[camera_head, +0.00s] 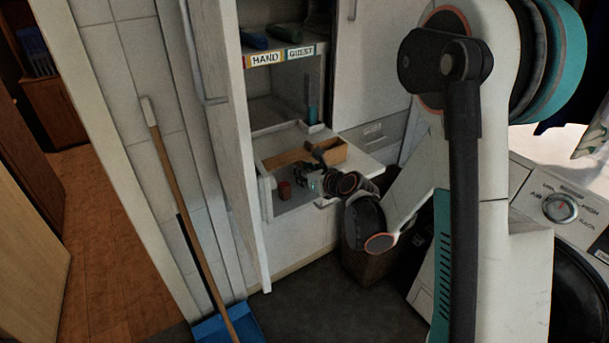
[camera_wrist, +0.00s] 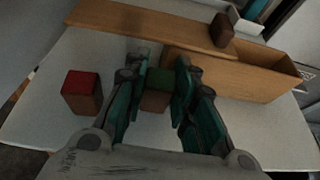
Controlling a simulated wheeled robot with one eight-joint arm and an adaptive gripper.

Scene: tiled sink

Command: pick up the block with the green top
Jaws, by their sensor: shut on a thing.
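The block with the green top (camera_wrist: 156,98) has brown sides. In the wrist view it sits between the two fingers of my gripper (camera_wrist: 160,74), which is shut on it. In the head view my gripper (camera_head: 311,184) is over the pale drawer or shelf surface; the held block cannot be made out there. A block with a red top (camera_wrist: 82,92) stands to the left of my gripper, apart from it. It also shows in the head view as a small reddish block (camera_head: 284,190).
The cabinet's open door (camera_head: 232,140) stands left of the surface.

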